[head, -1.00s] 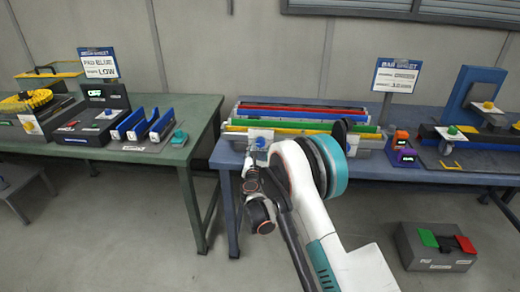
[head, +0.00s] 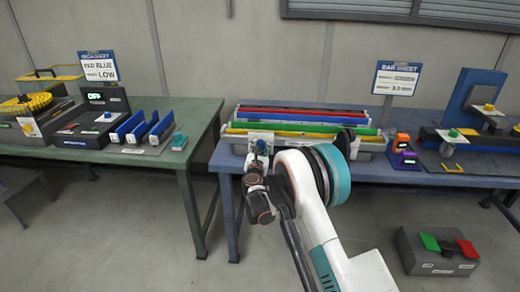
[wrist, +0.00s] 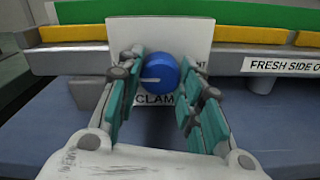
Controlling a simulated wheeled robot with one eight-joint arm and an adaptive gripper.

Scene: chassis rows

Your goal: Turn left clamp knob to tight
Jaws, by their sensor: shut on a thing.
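The left clamp knob is a round blue knob (wrist: 160,75) on a white plate (wrist: 120,40) at the front of the bar rack. A pale line on its face points left. The plate's print reads "CLAM", partly hidden by a finger. My gripper (wrist: 159,92) has its teal pads on both sides of the knob and is shut on it. In the head view the knob (head: 261,146) shows just above my gripper (head: 259,158) at the blue table's front left.
Coloured bars (head: 300,115) lie in the rack behind the knob. An orange and a purple device (head: 402,150) stand to the right. A green table (head: 190,160) is at left. A grey box (head: 437,252) with red and green pedals is on the floor.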

